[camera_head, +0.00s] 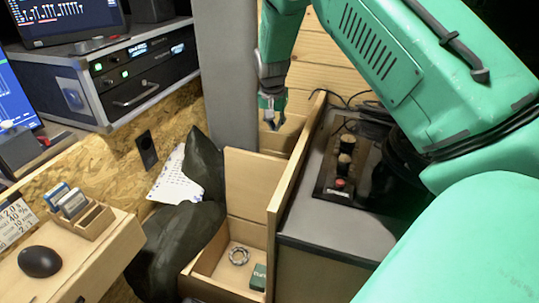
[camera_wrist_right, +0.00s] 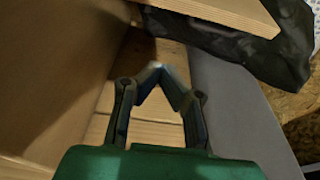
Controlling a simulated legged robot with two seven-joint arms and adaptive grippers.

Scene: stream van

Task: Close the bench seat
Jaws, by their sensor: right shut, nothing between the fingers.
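The bench seat (camera_head: 205,262) is a light wooden box at the bottom centre of the head view, its inside exposed. A wooden panel, apparently its lid (camera_head: 288,188), stands upright along the box's right side. My right gripper (camera_head: 270,118) is above the far end of the bench, just left of the panel's far upper end, pointing down. In the right wrist view the gripper's fingertips (camera_wrist_right: 165,78) meet with nothing between them. A broad brown surface, probably the panel (camera_wrist_right: 50,75), fills the left there; contact is not visible. My left gripper is not in view.
A metal ring (camera_head: 239,255) and a small green box (camera_head: 258,277) lie inside the bench. A grey cabinet with a control panel (camera_head: 345,170) stands right of the lid. A grey post (camera_head: 228,80) is close left of my gripper. A dark bag (camera_head: 175,245) slumps left of the bench.

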